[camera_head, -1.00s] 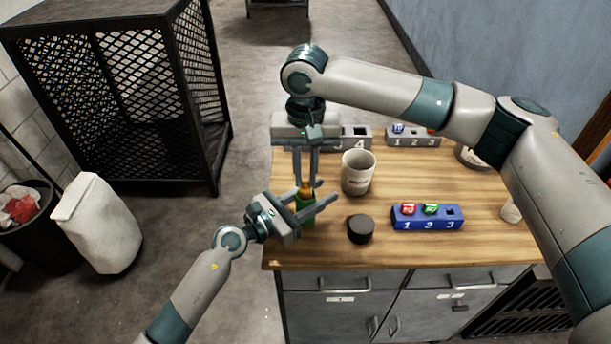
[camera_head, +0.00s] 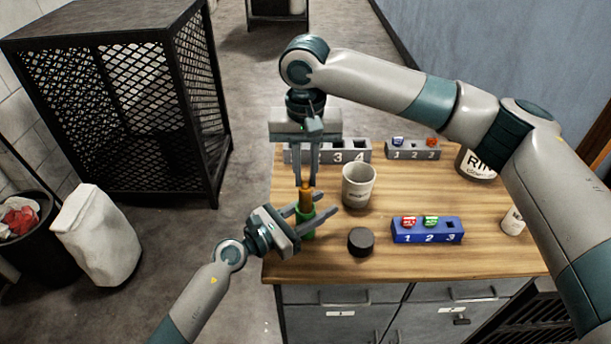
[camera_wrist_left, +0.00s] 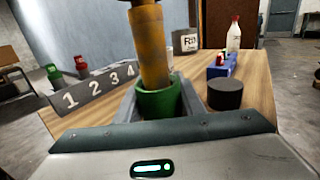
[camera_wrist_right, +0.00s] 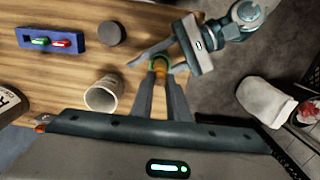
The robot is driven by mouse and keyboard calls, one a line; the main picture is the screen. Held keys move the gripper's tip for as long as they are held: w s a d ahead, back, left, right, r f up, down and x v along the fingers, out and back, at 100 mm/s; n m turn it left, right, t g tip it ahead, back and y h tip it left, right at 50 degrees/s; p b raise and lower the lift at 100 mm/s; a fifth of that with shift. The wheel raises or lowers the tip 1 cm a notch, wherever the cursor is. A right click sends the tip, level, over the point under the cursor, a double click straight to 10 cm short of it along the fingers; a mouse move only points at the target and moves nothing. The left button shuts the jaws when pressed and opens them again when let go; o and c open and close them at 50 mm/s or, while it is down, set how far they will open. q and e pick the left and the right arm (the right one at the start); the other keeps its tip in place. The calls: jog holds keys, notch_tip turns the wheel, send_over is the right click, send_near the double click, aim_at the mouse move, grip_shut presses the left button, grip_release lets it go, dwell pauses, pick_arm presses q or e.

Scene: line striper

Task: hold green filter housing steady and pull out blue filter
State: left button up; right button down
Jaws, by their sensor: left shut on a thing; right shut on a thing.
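The green filter housing (camera_head: 306,222) is upright near the left edge of the wooden table. My left gripper (camera_head: 318,213) is shut around it from the front left; the housing also shows in the left wrist view (camera_wrist_left: 158,102). An orange-brown cylindrical filter (camera_head: 305,198) stands up out of the housing, with much of its length exposed (camera_wrist_left: 152,45). Its lower end is hidden inside the housing rim. No blue filter is seen there. My right gripper (camera_head: 306,182) points down from above and is shut on the filter's upper part. The filter also shows between its fingers in the right wrist view (camera_wrist_right: 160,66).
A white mug (camera_head: 358,188) stands close to the right of the housing, with a black round cap (camera_head: 361,241) in front. A blue numbered rack (camera_head: 428,238) holds red and green pieces. Grey numbered racks (camera_head: 352,157) (camera_head: 413,154) stand at the back. A labelled can (camera_head: 474,164) is at right.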

jog(key=shift+r, duration=2.5)
pick_arm(q)
jog(key=o, duration=1.4)
jog(key=v, duration=1.2)
